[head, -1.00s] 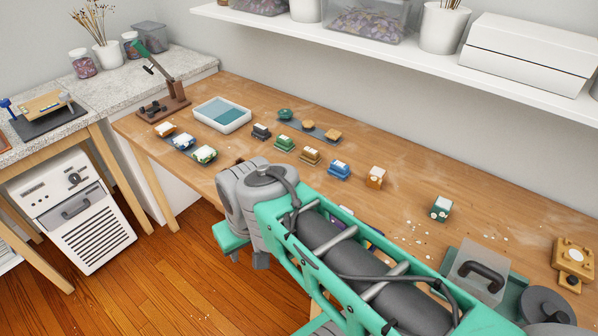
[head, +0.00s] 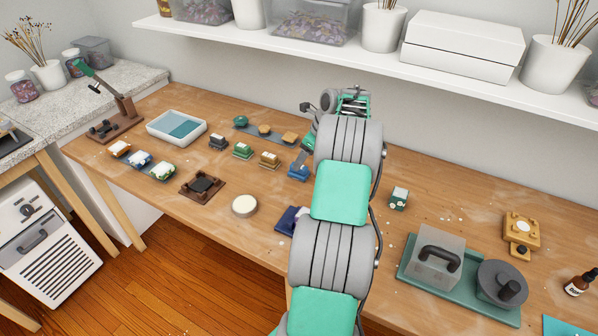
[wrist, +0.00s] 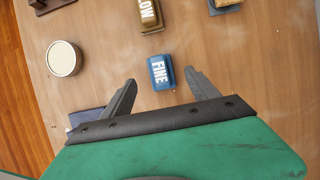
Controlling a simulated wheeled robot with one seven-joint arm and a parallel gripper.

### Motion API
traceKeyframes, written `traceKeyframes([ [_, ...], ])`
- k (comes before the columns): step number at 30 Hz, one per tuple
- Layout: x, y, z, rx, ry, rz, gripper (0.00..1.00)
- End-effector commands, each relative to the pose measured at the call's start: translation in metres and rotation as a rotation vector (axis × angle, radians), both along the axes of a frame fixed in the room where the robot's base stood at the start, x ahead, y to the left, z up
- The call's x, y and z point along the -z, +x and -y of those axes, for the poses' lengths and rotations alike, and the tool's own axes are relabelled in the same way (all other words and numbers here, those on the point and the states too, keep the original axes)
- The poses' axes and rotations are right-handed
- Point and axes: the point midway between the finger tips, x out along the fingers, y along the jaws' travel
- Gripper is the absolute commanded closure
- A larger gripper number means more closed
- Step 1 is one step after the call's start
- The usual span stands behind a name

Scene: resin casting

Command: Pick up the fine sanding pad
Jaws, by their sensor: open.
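The fine sanding pad (wrist: 160,72) is a small blue block with "FINE" in white on top. In the wrist view it lies on the wooden table between and just ahead of my two spread fingers. In the head view the blue pad (head: 298,173) shows beside my arm, its right part close to or behind the arm. My gripper (wrist: 160,76) is open with nothing held, pointing down over the pad; its height above the pad is hard to tell.
A tan block (head: 269,159) with partial lettering "LOW" stands near the pad. A round cream disc (head: 245,206), a dark blue item (head: 288,219) and a green block (head: 242,150) lie around it. A green-white block (head: 398,199) stands right of my arm. A shelf (head: 440,78) runs above.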

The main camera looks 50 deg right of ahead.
Motion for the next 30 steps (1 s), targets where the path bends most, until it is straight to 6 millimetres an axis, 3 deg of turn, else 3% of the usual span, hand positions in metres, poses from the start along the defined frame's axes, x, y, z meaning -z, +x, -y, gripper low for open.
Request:
traceKeyframes([
  [10,0.050,0.017,-0.005,-0.001,0.000,-0.002,0.31],
  [18,0.057,0.019,-0.006,-0.002,-0.002,0.000,0.32],
  [30,0.056,0.019,-0.006,-0.002,-0.003,0.000,0.64],
])
